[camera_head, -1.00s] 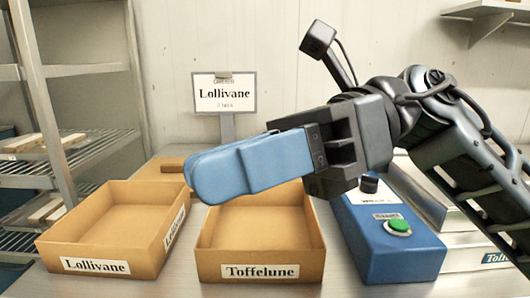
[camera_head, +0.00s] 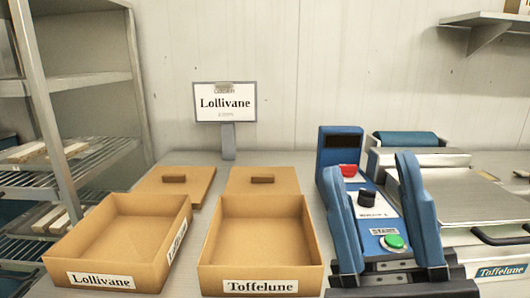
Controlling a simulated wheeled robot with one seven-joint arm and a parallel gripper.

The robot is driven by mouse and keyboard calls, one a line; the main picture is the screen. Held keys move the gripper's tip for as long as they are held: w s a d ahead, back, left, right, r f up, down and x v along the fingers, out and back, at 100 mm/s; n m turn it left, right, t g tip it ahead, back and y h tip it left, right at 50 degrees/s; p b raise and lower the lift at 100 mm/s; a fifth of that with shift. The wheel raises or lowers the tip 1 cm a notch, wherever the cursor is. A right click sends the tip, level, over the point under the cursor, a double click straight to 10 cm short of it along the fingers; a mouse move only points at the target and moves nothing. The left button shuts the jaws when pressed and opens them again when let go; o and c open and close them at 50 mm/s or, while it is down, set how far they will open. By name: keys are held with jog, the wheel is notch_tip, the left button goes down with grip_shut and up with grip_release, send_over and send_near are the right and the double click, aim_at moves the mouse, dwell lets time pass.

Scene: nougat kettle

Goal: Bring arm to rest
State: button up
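My gripper (camera_head: 369,168) is at the lower right, its two blue fingers pointing up and away from me. The fingers stand well apart with nothing held between them. Behind and between them I see the blue control box (camera_head: 341,145) with a red button, a black knob and a green button. The gripper covers part of this box; whether it touches it I cannot tell. The rest of my arm is out of view below the gripper.
Two empty open boxes, labelled Lollivane (camera_head: 75,250) and Toffelune (camera_head: 212,262), stand on the metal counter. Their lids (camera_head: 200,183) (camera_head: 283,180) lie behind. A Lollivane sign (camera_head: 225,103) stands at the back. A machine (camera_head: 480,195) is at right, a wire shelf (camera_head: 60,170) at left.

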jog(key=s+d+f+m+t+h+p, duration=0.1)
jog(key=s+d+f+m+h, duration=0.3)
jog(key=f+m+h, duration=0.55)
jog(key=s+d+f+m+h+p, duration=0.1)
jog(key=s+d+f+m+h, duration=0.25)
jog(key=f+m+h, duration=0.6)
jog(key=s+d+f+m+g+h, duration=0.1)
jog(key=s+d+f+g, duration=0.2)
jog(key=s, duration=0.5)
jog(key=s+d+f+m+g+h+p, duration=0.1)
jog(key=s+d+f+m+g+h, duration=0.1)
jog(key=s, duration=0.6)
notch_tip(320, 180, down, 2)
jog(key=d+g, duration=0.1)
jog(key=g, duration=0.2)
jog(key=shift+d+h, duration=0.2)
jog(key=shift+h, duration=0.1)
